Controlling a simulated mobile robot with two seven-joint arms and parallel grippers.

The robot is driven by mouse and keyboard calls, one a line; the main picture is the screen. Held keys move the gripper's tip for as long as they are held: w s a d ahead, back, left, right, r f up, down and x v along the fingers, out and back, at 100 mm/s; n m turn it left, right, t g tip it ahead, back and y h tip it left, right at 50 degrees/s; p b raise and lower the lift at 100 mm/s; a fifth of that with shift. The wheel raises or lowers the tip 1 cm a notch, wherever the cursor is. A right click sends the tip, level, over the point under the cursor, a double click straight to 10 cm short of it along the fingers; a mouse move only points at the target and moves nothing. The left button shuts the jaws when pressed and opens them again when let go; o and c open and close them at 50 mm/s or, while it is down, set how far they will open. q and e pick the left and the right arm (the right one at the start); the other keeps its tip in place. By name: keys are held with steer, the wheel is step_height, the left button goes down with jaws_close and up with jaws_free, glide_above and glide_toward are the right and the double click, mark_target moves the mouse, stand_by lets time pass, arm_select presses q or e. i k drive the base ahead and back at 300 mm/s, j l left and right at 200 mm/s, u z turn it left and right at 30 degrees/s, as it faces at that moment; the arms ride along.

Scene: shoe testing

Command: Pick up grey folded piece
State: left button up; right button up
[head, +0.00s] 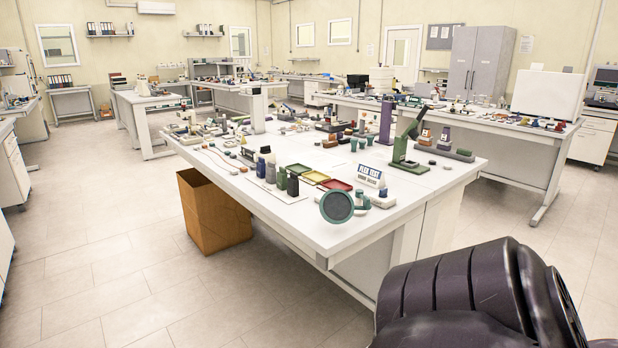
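I cannot make out a grey folded piece with certainty; the items on the near white table (290,222) are small at this distance. The table stands ahead of me and holds many small objects, among them a green press-like device (403,145) and a white sign (370,176) that seems to read "FLEX TEST". Neither of my grippers is in view. A black rounded part at the lower right appears to be my own arm.
A round dark green disc (336,206), several small bottles and shallow coloured trays (335,184) sit near the table's front edge. An open brown box (213,212) stands on the floor by the table. The tiled floor at left is clear. Other benches stand behind.

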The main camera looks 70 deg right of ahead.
mark_target(272, 178)
steer(key=z, duration=2)
